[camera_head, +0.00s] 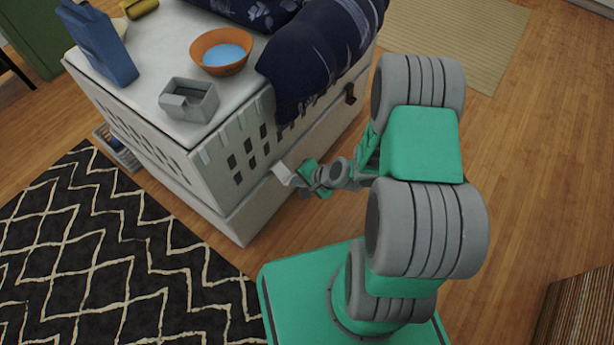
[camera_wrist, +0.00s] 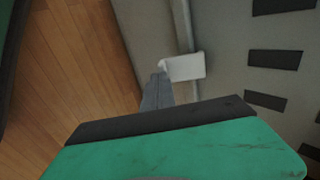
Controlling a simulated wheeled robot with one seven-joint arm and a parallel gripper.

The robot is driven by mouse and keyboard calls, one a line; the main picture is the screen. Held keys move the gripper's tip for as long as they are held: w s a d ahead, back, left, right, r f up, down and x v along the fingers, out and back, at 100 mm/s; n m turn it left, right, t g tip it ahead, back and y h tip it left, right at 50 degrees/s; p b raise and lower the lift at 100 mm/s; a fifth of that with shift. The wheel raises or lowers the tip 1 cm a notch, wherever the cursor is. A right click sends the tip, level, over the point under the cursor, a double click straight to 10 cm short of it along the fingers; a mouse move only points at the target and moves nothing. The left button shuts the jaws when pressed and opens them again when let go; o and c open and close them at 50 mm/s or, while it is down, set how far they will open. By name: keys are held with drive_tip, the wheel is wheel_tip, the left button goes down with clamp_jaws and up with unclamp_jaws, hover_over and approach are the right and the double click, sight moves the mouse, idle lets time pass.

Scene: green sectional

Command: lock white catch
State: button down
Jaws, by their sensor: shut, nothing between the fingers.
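The white catch (camera_head: 283,174) is a small pale plate on the long side of the white slotted crate (camera_head: 215,165), near the seam between its upper and lower parts. In the wrist view the catch (camera_wrist: 185,67) lies beside a ridge on the crate wall. My gripper (camera_head: 297,178) is right by the catch, on its outer side. In the wrist view my grey fingers (camera_wrist: 159,82) are shut and empty, with their tips at the catch's lower left corner. I cannot tell whether they touch it. A dark catch (camera_head: 351,94) is farther along the same side.
On the crate top are an orange bowl (camera_head: 221,51), a grey box (camera_head: 189,100), a blue carton (camera_head: 100,42) and dark blue cloth (camera_head: 322,50) hanging over the side. A black patterned rug (camera_head: 110,250) lies left.

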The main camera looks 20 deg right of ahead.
wheel_tip(320, 180, down, 6)
drive_tip(key=w+a+b, duration=0.1)
drive_tip(key=w+b, duration=0.1)
drive_tip(key=shift+a+f, duration=0.15)
drive_tip(key=shift+a, duration=0.1)
idle(1.6)
drive_tip(key=shift+r+p, duration=0.75)
drive_tip(key=shift+r, duration=0.15)
drive_tip(key=shift+a, duration=0.1)
drive_tip(key=s+d+r+p, duration=0.5)
drive_tip(key=s+d, duration=0.3)
drive_tip(key=s, duration=0.2)
drive_tip(key=shift+r, duration=0.3)
